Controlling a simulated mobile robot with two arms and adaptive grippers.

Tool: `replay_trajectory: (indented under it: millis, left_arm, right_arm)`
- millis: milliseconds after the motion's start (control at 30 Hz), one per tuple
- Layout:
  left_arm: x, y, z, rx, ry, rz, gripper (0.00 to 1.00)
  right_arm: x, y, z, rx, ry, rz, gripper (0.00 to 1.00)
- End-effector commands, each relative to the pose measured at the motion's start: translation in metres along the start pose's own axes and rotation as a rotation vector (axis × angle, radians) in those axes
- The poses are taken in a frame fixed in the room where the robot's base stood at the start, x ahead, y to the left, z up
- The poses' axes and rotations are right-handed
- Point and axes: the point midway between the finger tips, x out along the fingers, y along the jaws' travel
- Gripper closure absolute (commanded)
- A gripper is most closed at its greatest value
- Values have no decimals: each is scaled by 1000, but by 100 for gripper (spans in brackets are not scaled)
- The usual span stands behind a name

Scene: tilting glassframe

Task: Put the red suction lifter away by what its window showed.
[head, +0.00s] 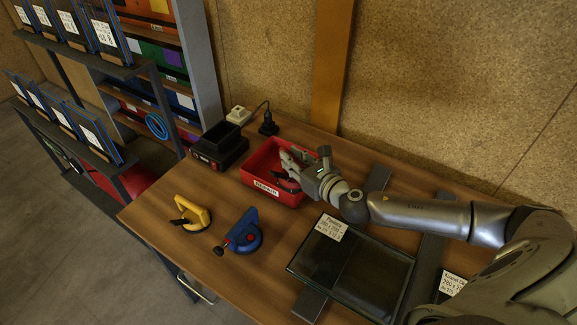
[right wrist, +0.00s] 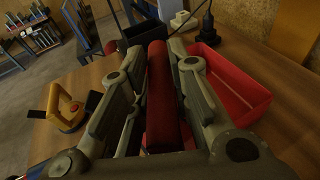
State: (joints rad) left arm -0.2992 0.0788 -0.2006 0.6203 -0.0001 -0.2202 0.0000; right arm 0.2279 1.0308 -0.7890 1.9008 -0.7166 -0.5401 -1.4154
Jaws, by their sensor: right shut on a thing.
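My right gripper (head: 291,167) is over the red bin (head: 266,188), which has a white label on its front wall, too small to read surely. In the right wrist view my right gripper (right wrist: 158,85) is shut on the red suction lifter (right wrist: 158,95). Only its long red grip shows between the fingers; its window is not readable. In that view the red bin (right wrist: 235,97) lies just right of the fingers. In the head view the fingers and the bin wall mostly hide the lifter, and I cannot tell whether it touches the bin floor. My left gripper is out of view.
A yellow suction lifter (head: 192,213) and a blue one (head: 243,236) stand on the wooden table left of centre. A black device (head: 218,147) stands left of the bin. A framed glass pane (head: 350,268) lies on dark bars at right. A rack with panes (head: 95,130) stands left.

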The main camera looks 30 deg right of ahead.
Motion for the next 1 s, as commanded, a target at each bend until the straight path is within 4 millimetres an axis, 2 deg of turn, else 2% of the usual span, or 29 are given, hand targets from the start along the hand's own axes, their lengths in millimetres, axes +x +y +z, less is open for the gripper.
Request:
replay_trajectory:
  millis: [167,300,500,733,900,1000]
  left_arm:
    - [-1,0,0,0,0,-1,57]
    - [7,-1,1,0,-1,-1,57]
    - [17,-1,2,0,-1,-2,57]
    - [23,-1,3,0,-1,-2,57]
    - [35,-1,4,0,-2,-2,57]
    - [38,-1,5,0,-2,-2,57]
  right_arm:
    - [30,-15,-6,1,-4,-2,100]
    - [50,-23,-27,2,-1,-1,100]
    - [73,-33,-47,0,-4,-1,100]
    - [83,-37,-56,0,-3,0,100]
    - [90,-38,-81,3,0,0,100]
    - [91,-39,-87,1,-3,0,100]
